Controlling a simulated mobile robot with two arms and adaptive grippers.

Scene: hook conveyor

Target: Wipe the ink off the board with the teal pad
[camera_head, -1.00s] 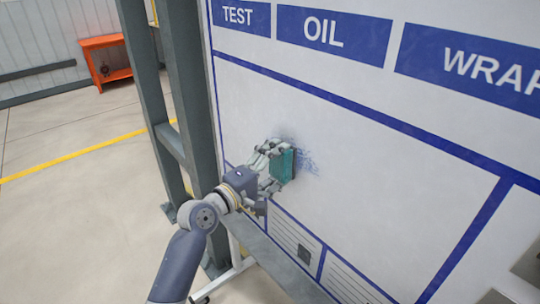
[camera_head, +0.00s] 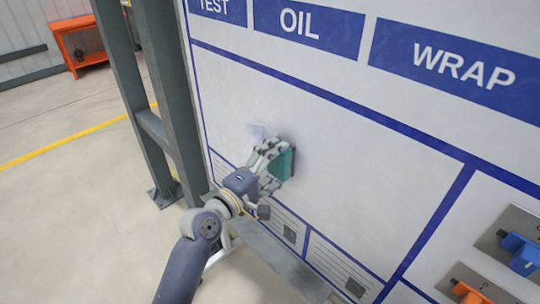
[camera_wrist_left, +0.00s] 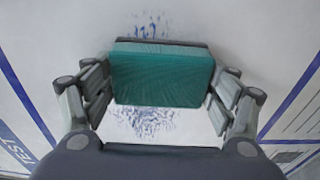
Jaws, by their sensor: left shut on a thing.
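My left gripper (camera_head: 281,158) is shut on the teal pad (camera_head: 284,165) and holds it at the white board (camera_head: 370,170), against or very close to its face. In the left wrist view the teal pad (camera_wrist_left: 162,76) sits between the fingers. Ink (camera_head: 260,130) shows as a faint bluish smudge on the board, up and left of the fingers. In the left wrist view, blue ink specks (camera_wrist_left: 142,121) show below the pad and more above it; the pad hides the board between. My right gripper is not in view.
A grey steel post (camera_head: 168,85) stands left of the board. A grey ledge (camera_head: 262,250) runs along its lower edge. Blue (camera_head: 522,256) and orange (camera_head: 468,292) fittings are mounted at right. An orange bench (camera_head: 77,42) stands far back; the floor between is clear.

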